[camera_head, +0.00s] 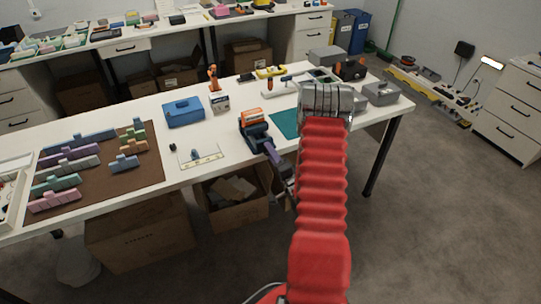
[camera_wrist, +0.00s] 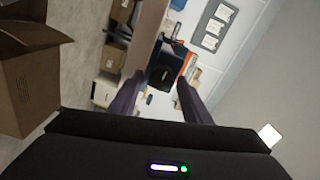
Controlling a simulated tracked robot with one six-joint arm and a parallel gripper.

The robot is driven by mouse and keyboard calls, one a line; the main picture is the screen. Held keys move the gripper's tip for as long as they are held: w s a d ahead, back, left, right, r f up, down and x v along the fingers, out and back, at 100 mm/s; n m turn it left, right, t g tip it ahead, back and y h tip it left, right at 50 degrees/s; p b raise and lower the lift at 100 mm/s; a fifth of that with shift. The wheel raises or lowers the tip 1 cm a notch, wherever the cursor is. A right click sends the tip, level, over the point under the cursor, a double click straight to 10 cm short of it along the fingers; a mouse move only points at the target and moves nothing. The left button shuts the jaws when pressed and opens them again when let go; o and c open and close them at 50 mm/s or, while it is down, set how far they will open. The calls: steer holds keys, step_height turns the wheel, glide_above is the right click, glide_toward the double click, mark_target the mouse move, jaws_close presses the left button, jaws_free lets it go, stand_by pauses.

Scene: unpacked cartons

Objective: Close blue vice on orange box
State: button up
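The blue vice (camera_head: 256,134) stands near the front edge of the white table. The orange box (camera_head: 252,117) sits at its jaws; I cannot tell whether the jaws touch it. My gripper (camera_head: 270,153) is at the front side of the vice, by the table edge, partly hidden by my red arm. In the wrist view, the two purple fingers of my gripper (camera_wrist: 158,88) are spread apart. The dark end of the vice (camera_wrist: 163,76) lies ahead between them, with no visible grip on it. A strip of the orange box (camera_wrist: 187,63) shows beyond, on the right.
A teal mat (camera_head: 286,123) lies right of the vice, and a blue toolbox (camera_head: 183,111) stands to its left. A white tray (camera_head: 201,156) lies front left. Open cartons (camera_head: 236,203) stand below the table edge; one carton (camera_wrist: 25,85) shows left in the wrist view.

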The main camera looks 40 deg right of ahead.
steer(key=shift+o, duration=0.3)
steer(key=v, duration=1.4)
steer(key=shift+w+d, duration=0.1)
